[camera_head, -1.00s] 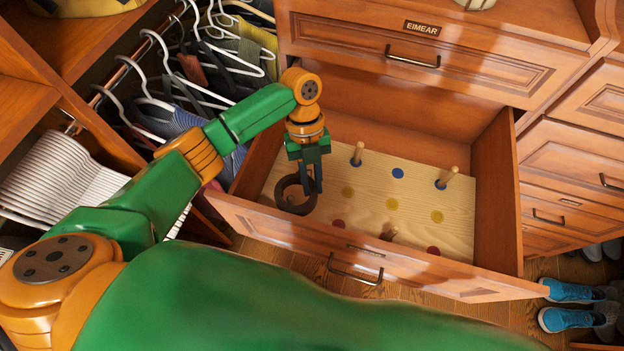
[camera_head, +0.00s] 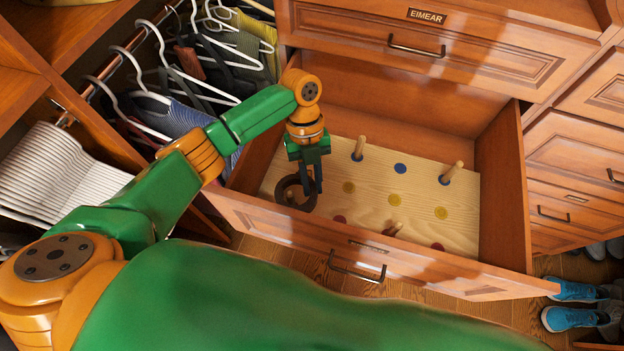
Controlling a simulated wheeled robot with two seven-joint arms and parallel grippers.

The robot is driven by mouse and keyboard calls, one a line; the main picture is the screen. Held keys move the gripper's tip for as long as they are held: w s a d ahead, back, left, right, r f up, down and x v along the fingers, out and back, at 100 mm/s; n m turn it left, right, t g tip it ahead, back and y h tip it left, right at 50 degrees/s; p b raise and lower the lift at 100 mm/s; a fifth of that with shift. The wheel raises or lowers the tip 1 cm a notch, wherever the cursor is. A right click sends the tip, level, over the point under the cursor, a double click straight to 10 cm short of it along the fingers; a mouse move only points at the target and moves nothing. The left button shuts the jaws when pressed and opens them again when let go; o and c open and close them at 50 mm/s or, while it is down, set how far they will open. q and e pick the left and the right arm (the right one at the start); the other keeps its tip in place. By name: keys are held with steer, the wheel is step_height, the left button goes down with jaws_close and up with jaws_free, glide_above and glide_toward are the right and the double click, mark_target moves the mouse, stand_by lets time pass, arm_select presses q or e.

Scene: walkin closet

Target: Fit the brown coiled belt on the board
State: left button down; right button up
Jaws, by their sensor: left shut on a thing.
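The brown coiled belt (camera_head: 284,197) is a dark ring at the left end of the open drawer. My left gripper (camera_head: 308,188) points down and is shut on the belt's right side. The belt is over the left part of the pale wooden board (camera_head: 380,205); I cannot tell whether it touches it. The board has blue, yellow and red dots. Wooden pegs stand at the back (camera_head: 359,148), at the back right (camera_head: 452,172) and at the front (camera_head: 394,229). What lies under the belt is hidden. My right gripper is not in view.
The drawer's front wall (camera_head: 330,244) and right side wall (camera_head: 500,190) stand around the board. A closed drawer labelled EIMEAR (camera_head: 440,45) is above. Hangers with clothes (camera_head: 190,95) crowd the left. Blue shoes (camera_head: 575,305) are on the floor at right.

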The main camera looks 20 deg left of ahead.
arm_select(q)
steer(key=shift+f, duration=0.3)
steer(key=shift+f, duration=0.1)
steer(key=shift+f+b, duration=1.4)
steer(key=c, duration=0.7)
jaws_free()
steer(key=shift+c, duration=0.2)
steer(key=b+v, duration=0.1)
steer(key=v, duration=0.6)
steer(key=shift+r, duration=0.1)
